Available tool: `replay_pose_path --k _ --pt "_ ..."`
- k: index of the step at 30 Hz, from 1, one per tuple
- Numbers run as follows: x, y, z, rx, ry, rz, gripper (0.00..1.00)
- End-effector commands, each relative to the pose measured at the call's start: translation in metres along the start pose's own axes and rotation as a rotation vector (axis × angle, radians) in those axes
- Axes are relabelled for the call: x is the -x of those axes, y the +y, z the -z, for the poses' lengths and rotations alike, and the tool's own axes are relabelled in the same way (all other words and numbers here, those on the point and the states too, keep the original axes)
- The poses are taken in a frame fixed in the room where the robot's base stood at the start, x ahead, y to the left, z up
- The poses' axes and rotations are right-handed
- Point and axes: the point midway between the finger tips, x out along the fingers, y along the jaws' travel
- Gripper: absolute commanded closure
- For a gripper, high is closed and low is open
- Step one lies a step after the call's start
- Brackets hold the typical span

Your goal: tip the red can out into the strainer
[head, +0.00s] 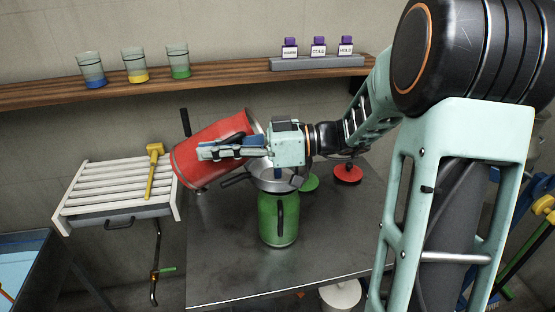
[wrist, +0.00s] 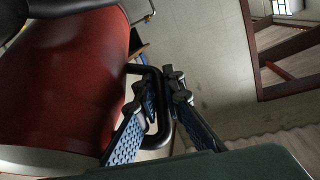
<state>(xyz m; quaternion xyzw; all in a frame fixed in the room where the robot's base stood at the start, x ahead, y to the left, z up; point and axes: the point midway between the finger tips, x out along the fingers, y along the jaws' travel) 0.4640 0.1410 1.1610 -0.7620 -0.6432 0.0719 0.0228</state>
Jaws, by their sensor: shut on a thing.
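The red can (head: 200,152) is held up over the left part of the metal table, strongly tilted, with its rim raised at the upper right and its base low at the left. My gripper (head: 222,150) is shut on the can's black handle (wrist: 157,95), seen between the fingers in the wrist view, where the red can (wrist: 75,75) fills the left side. The strainer (head: 272,180), a metal bowl, sits on top of a green can (head: 278,220) just below my gripper. The can's contents are not visible.
A slatted white rack (head: 105,190) with a yellow tool (head: 153,172) stands at the left. A red lid (head: 347,173) and a green lid (head: 309,182) lie on the table (head: 225,265). A wooden shelf (head: 215,85) with cups is above. The table's front left is clear.

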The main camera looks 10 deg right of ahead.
Motion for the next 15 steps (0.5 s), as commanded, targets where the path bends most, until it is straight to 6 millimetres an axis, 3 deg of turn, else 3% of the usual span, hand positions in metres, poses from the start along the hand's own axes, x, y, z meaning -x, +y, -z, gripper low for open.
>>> replay_pose_path --k 15 --pt "0.0064 0.0002 0.0072 0.001 0.075 0.011 1.00"
